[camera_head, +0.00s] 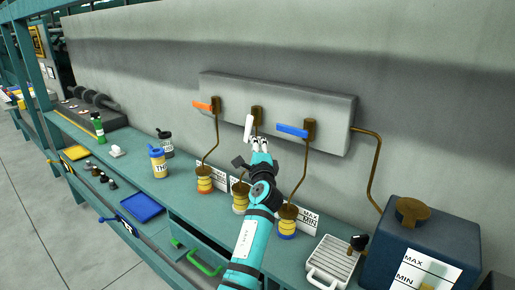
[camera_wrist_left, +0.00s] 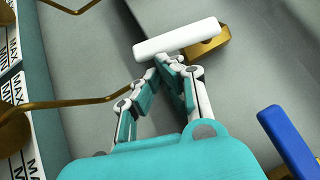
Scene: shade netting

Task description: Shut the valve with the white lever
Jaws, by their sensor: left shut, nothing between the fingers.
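The white lever (camera_head: 248,128) sits on the middle brass valve (camera_head: 257,112) of the grey wall panel and hangs roughly straight down. In the left wrist view the white lever (camera_wrist_left: 178,38) lies across the top, with the brass valve body (camera_wrist_left: 212,45) at its right end. My left gripper (camera_head: 260,141) is shut and empty, just below and right of the lever. In the left wrist view my left gripper's fingertips (camera_wrist_left: 176,62) are close against the lever's edge; I cannot tell whether they touch. My right gripper is not in view.
An orange lever (camera_head: 202,106) and a blue lever (camera_head: 292,131) flank the white one, both pointing left. Bent brass pipes run down to yellow-banded jars on the teal bench (camera_head: 185,190). A dark tank (camera_head: 420,245) stands at right.

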